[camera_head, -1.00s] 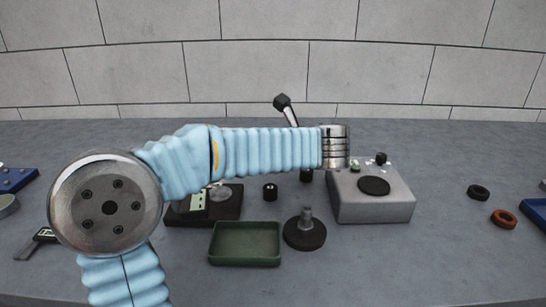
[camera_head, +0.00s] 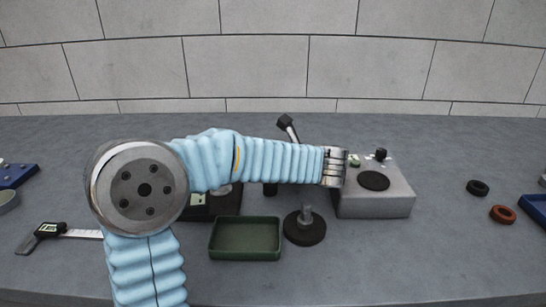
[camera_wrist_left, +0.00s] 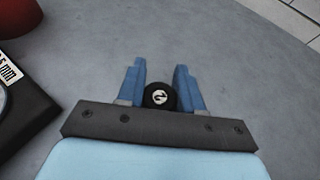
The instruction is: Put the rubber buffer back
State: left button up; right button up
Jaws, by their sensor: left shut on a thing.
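A small black rubber buffer with a pale mark on its top (camera_wrist_left: 160,96) sits between the two blue fingers of my left gripper (camera_wrist_left: 160,67) in the left wrist view. The fingers are shut on it, one at each side, over the grey table. In the head view my left arm reaches across to the right, and its own links hide the fingers and the held buffer. My right gripper is not in view.
A green tray (camera_head: 245,257) and a round black base with a metal post (camera_head: 304,231) stand in front. A grey box with a black disc (camera_head: 375,207) stands right. A black ring (camera_head: 477,187) and orange ring (camera_head: 502,213) lie farther right. A caliper (camera_head: 47,232) lies left.

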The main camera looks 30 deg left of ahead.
pick_arm(q)
jog(key=shift+f+b, duration=0.45)
jog(key=shift+b, duration=0.05)
jog(key=o, duration=1.1)
jog(key=shift+s+f, duration=0.1)
jog(key=shift+r+p, duration=0.85)
jog(key=shift+p, duration=0.35)
jog(key=shift+s+d+f+b, duration=0.1)
jog(key=shift+s+d+b, duration=0.1)
jog(key=shift+d+b, duration=0.4)
jog(key=b+v, duration=0.1)
jog(key=v, duration=0.8)
jog(key=shift+s+d+r, duration=0.1)
jog(key=shift+d+r, duration=0.05)
jog(key=shift+r, duration=0.15)
jog(key=shift+s+d+r, duration=0.3)
jog(key=shift+d, duration=0.2)
